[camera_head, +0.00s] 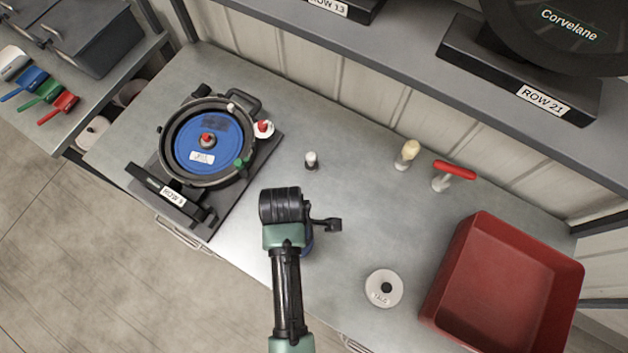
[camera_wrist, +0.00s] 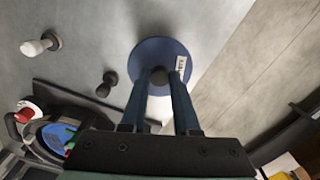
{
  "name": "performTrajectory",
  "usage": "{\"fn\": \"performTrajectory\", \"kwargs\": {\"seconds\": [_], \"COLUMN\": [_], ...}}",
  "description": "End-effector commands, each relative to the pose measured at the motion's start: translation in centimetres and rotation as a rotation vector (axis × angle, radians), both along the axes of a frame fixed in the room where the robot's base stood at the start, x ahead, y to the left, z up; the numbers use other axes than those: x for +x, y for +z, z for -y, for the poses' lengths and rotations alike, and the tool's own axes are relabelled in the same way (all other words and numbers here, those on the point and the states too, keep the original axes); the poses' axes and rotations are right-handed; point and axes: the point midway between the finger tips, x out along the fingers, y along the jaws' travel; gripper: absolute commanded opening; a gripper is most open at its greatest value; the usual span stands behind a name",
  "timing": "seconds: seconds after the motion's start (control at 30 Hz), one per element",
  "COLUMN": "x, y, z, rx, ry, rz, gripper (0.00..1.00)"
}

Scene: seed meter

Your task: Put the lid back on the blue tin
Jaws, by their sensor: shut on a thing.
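In the wrist view a blue disc (camera_wrist: 160,48) with a white label and a dark centre knob lies between my two fingers. My gripper (camera_wrist: 158,76) is shut on the knob. In the head view only a sliver of the blue thing (camera_head: 309,242) shows beside my wrist, which hides the rest and the fingertips. It looks like the blue tin's lid. I cannot tell whether the tin body is beneath it, or whether the lid touches it.
The seed meter (camera_head: 207,140) with a blue disc stands at the left. A pale labelled round tin (camera_head: 384,288) lies right of my gripper. A small knobbed piece (camera_head: 311,160), a pale-knobbed tool (camera_head: 407,153), a red-handled tool (camera_head: 454,171) and a red bin (camera_head: 502,285) are also on the bench.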

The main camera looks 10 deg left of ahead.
Motion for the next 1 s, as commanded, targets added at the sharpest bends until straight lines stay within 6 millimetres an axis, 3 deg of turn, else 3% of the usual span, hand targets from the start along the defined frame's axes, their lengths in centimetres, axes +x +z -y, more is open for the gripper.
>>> {"fn": "performTrajectory", "kwargs": {"seconds": [0.13, 0.37, 1.0], "x": [-0.6, -0.7, -0.7], "y": [0.3, -0.6, -5.9], "z": [-1.2, -1.5, -1.5], "rx": [-0.001, 0.000, 0.000], "ry": [0.059, 0.073, 0.071], "rz": [-0.003, -0.001, -0.001], "gripper": [0.00, 0.00, 0.00]}}
